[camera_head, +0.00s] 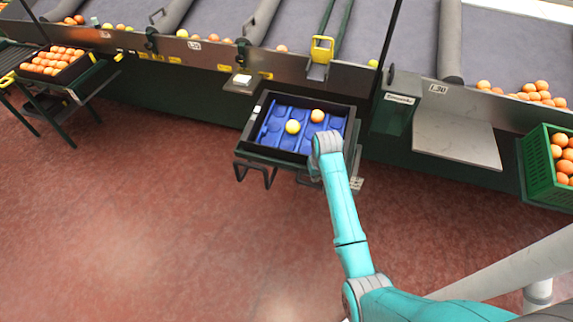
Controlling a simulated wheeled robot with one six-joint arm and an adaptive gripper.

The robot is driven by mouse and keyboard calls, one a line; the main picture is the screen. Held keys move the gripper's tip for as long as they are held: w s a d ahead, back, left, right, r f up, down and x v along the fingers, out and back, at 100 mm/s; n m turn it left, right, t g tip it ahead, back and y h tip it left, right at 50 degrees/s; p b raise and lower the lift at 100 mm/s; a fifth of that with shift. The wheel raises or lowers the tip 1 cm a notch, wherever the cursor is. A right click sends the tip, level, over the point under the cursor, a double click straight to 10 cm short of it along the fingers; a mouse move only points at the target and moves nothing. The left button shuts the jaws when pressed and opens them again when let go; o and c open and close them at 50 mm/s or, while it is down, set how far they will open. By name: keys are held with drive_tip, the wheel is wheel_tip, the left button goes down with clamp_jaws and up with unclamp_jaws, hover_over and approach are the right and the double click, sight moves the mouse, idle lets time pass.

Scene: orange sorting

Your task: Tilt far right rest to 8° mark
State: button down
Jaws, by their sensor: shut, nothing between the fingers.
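At the far right, a green crate (542,180) of oranges sits at the front of the sorting line, on a dark support mostly hidden beneath it. Left of it, a bare pale plate (455,146) juts from the line. I cannot tell which of these is the far right rest, and no degree mark is readable. My gripper (316,174) is at the right front edge of the middle tray, well left of the plate. It is shut and empty, its fingers largely hidden by my wrist. I cannot tell whether it touches the tray or its stand.
The middle black tray (262,148) has a blue cupped insert with one yellow and one orange fruit, on a dark stand (255,168). A filled crate (70,75) stands at the left. A label panel (400,97) hangs between tray and plate. The red floor in front is open.

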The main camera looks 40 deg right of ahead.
wheel_tip(320, 180, up, 7)
idle(0.8)
drive_tip(key=shift+f, duration=0.1)
idle(0.4)
drive_tip(key=s+a+f+n+t, duration=0.1)
drive_tip(key=s+a+f+t, duration=0.2)
drive_tip(key=s+a+f, duration=0.55)
drive_tip(key=s+a+f+n+t+h, duration=0.1)
drive_tip(key=s+a+f+t, duration=0.15)
drive_tip(key=s+a, duration=0.55)
drive_tip(key=s+a+r+n+t+y, duration=0.1)
drive_tip(key=s+a+r+t, duration=0.2)
drive_tip(key=s+r, duration=0.8)
drive_tip(key=s+a+r+n+t, duration=0.1)
drive_tip(key=s+a+r+t, duration=0.3)
drive_tip(key=s+r, duration=0.8)
drive_tip(key=shift+r+y, duration=0.3)
drive_tip(key=shift+y, duration=0.1)
drive_tip(key=shift+s, duration=0.1)
idle(0.3)
